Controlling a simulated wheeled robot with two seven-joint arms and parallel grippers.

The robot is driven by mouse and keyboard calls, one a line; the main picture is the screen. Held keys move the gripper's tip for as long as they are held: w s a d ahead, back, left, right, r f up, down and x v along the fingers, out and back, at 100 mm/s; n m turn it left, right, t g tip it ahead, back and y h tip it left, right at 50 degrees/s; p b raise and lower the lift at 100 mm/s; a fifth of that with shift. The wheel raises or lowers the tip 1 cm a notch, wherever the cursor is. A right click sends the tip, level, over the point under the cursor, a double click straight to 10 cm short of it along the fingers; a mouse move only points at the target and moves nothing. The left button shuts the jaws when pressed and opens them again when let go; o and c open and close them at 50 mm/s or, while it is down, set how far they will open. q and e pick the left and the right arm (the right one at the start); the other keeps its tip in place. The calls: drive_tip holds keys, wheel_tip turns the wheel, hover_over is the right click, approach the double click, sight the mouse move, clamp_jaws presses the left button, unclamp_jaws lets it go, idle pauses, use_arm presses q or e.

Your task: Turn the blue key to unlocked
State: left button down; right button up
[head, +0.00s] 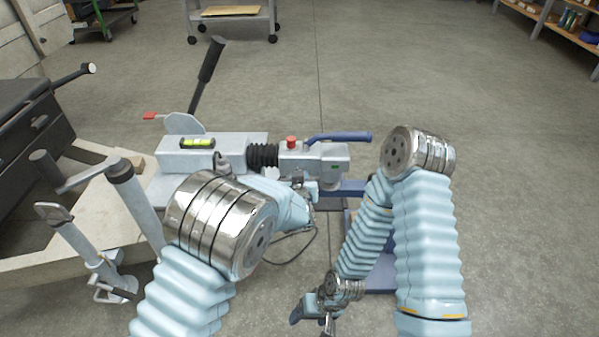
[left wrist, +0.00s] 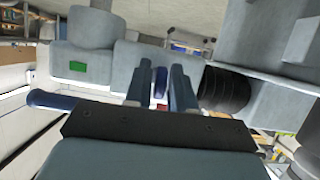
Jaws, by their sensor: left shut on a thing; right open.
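The blue key (left wrist: 160,80) shows in the left wrist view as a small upright blue piece between the two fingers of my left gripper. In the head view my left gripper (head: 299,182) is at the near side of the grey coupling head (head: 318,158), partly behind my own arm. It is shut on the key. The key is hidden in the head view, and its turned position cannot be read. A small green patch (left wrist: 77,67) shows on the coupling housing. My right gripper (head: 313,311) is open and empty, low at the bottom middle, away from the coupling.
The coupling has a blue handle (head: 342,136), a red button (head: 291,142) and a black bellows (head: 262,155). A black-gripped lever (head: 207,72) and a spirit level (head: 197,142) are to the left. A jack stand (head: 137,195) stands at left. The right floor is clear.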

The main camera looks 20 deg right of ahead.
idle(0.4)
use_arm(q)
drive_tip(key=c, duration=1.2)
unclamp_jaws()
drive_tip(key=v, duration=1.3)
drive_tip(key=shift+s, duration=0.45)
drive_tip(key=shift+d, duration=0.1)
